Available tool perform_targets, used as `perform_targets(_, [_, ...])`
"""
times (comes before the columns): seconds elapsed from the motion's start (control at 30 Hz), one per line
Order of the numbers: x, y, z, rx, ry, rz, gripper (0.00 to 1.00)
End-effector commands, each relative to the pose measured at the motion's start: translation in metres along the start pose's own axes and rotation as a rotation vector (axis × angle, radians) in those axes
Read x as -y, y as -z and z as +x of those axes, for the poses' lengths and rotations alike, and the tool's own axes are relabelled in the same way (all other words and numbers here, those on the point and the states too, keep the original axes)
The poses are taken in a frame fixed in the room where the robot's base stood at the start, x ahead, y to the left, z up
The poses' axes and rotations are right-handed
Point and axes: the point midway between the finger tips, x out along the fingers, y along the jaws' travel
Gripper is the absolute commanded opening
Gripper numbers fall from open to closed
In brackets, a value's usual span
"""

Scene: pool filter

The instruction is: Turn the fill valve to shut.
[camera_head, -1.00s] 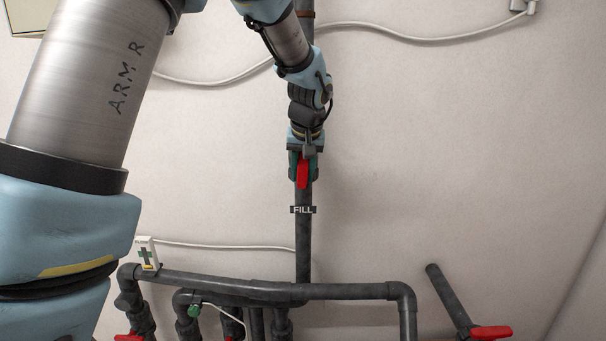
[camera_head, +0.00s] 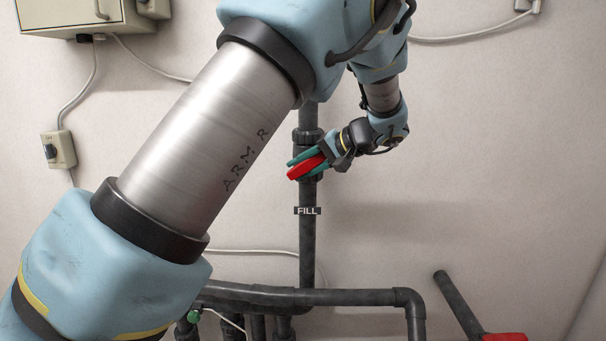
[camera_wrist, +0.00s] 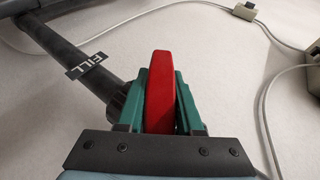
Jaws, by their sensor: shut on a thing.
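The fill valve's red handle (camera_head: 305,169) sits on the vertical dark grey pipe, above the black FILL label (camera_head: 308,211). My gripper (camera_head: 303,166) has come in from the right and is shut on the handle, with a green finger along each side. The handle lies slantwise across the pipe, closer to level than upright. In the wrist view the red handle (camera_wrist: 160,88) stands between the green fingers of my gripper (camera_wrist: 161,80), and the FILL label (camera_wrist: 87,65) shows to the left. The valve body is mostly hidden behind the handle and fingers.
A horizontal pipe (camera_head: 350,297) runs below the valve. Another red handle (camera_head: 503,337) is at the lower right. A grey box (camera_head: 70,15) and a small switch box (camera_head: 58,150) with cables are on the wall at the left.

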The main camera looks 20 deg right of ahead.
Motion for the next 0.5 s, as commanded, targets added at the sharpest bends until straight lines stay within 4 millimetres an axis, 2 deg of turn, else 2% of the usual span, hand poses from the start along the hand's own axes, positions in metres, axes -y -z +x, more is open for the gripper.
perform_targets(0.5, [0.0054, 0.0004, -0.0010, -0.001, 0.408, 0.169, 0.00])
